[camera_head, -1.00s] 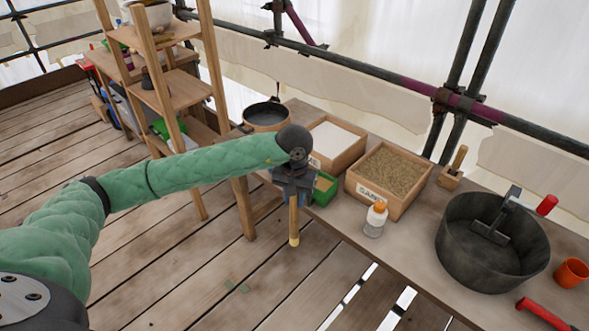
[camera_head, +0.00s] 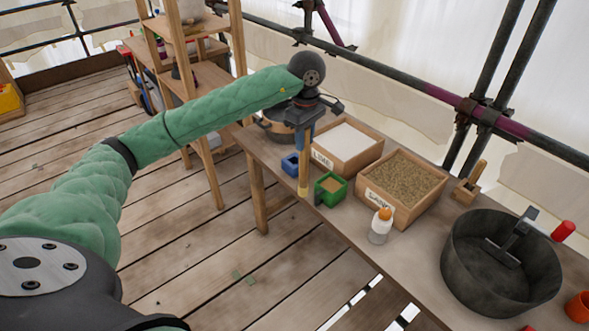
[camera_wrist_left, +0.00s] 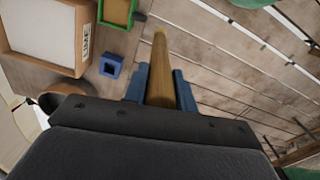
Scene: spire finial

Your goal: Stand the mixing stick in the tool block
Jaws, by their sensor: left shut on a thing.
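The stick hangs about upright at the table's front edge. In the left wrist view it runs out from between the blue fingers (camera_wrist_left: 161,88), and its wood (camera_wrist_left: 160,60) shows clearly. A small blue block (camera_head: 290,164) with a square opening, seemingly the tool block, stands just left of the stick. In the left wrist view the block (camera_wrist_left: 111,66) is apart from the stick, and its opening looks empty. My right gripper is out of view.
A green box (camera_head: 331,189) stands close right of the stick. Behind are the lime box (camera_head: 345,146) and sand box (camera_head: 402,187). A white bottle (camera_head: 380,228), a black tub (camera_head: 500,263) and a wooden block with a handle (camera_head: 467,191) stand farther right. A shelf stands left.

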